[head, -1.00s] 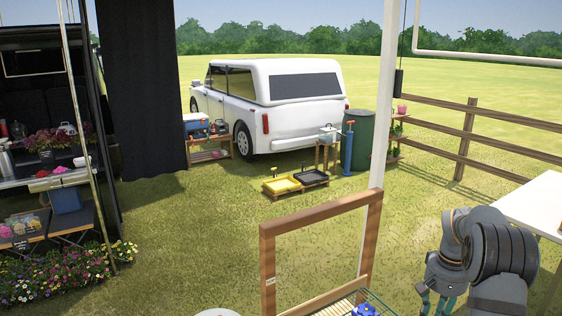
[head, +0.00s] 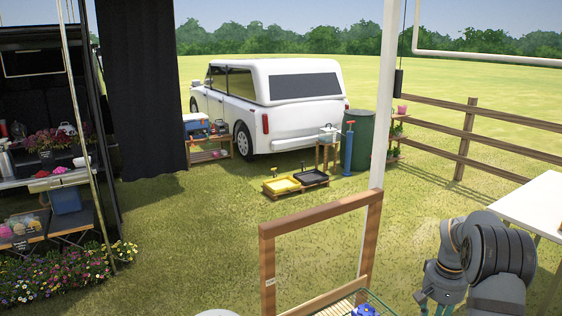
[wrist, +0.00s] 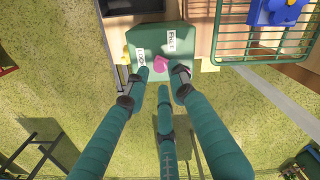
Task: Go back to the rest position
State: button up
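My gripper (wrist: 163,82) has three teal fingers and shows from above in the wrist view. The fingertips are spread apart with nothing visibly gripped between them. In the head view my gripper (head: 437,308) is at the lower right, mostly cut off by the bottom edge. Beyond the fingertips in the wrist view is a green box (wrist: 150,38) with white labels, one reading "FREE". A pink piece (wrist: 172,63) shows at the box, between two fingertips; how far below them it lies is hard to tell.
A green wire basket (wrist: 232,42) with a blue object (wrist: 275,12) is at the upper right of the wrist view. A wooden frame (head: 267,270) stands left of my arm in the head view. A white table (head: 530,205) is at the right.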

jog(key=f, duration=0.3)
jog(key=shift+s+a+f+m, duration=0.15)
jog(key=shift+a+f+m, duration=0.05)
jog(key=shift+f+m, duration=0.15)
jog(key=shift+a+r+m, duration=0.15)
jog(key=shift+a+m, duration=0.1)
jog(key=shift+m, duration=0.3)
jog(key=shift+d+n, duration=0.25)
jog(key=shift+n, duration=0.35)
notch_tip(320, 180, up, 12)
jog(key=f, duration=0.1)
notch_tip(320, 180, down, 11)
jog(key=shift+d+r, duration=0.1)
notch_tip(320, 180, up, 12)
jog(key=shift+n, duration=0.3)
notch_tip(320, 180, down, 11)
jog(key=shift+r, duration=0.1)
jog(key=shift+r, duration=0.15)
